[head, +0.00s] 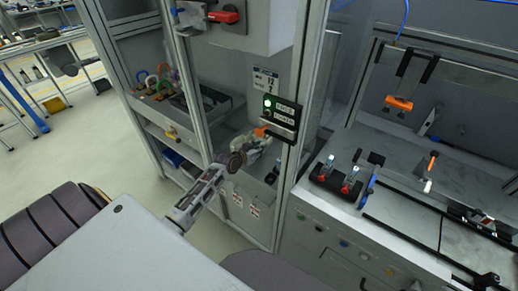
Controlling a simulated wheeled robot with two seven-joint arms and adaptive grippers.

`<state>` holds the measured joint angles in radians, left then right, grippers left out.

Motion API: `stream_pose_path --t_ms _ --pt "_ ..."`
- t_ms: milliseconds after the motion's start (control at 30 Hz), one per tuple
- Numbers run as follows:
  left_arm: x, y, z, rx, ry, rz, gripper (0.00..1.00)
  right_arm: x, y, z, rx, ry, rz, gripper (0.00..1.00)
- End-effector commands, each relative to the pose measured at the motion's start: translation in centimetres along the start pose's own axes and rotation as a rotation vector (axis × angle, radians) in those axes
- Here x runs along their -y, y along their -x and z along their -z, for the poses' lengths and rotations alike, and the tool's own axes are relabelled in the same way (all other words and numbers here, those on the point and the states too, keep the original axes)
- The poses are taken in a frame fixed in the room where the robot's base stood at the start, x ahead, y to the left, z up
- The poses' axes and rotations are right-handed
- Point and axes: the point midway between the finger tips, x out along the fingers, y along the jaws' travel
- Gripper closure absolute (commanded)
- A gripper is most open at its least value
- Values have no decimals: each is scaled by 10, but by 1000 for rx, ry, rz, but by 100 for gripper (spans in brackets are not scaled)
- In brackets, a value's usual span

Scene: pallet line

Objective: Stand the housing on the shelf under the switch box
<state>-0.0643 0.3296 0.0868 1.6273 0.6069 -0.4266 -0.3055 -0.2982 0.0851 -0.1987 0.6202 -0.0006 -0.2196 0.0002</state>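The grey switch box (262,22) with a red rotary handle hangs at the top middle of the cabinet frame. Below it is a shelf (222,112) inside the frame, partly hidden by a post. My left gripper (254,147) is at the frame opening, below the small panel with a green light. A pale, cluttered shape with an orange bit (260,132) is at its fingers. I cannot tell whether this is the housing or whether the fingers are shut on it. My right gripper is not in view.
A dark label panel (281,117) with a green light is close above the gripper. Metal posts (298,95) border the opening. Several coloured-handled items (165,78) are at the shelf's left. A workbench (350,222) with tools stands at right.

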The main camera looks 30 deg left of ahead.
Motion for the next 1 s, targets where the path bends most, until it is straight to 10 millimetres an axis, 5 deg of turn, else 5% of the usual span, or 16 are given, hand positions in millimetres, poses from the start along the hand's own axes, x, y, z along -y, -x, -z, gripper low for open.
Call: stream_pose_path --t_ms 467,1000 --pt "0 2 4 0 0 1 73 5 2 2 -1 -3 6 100" --pt "1 39 2 1 -1 1 73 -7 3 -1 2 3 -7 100"
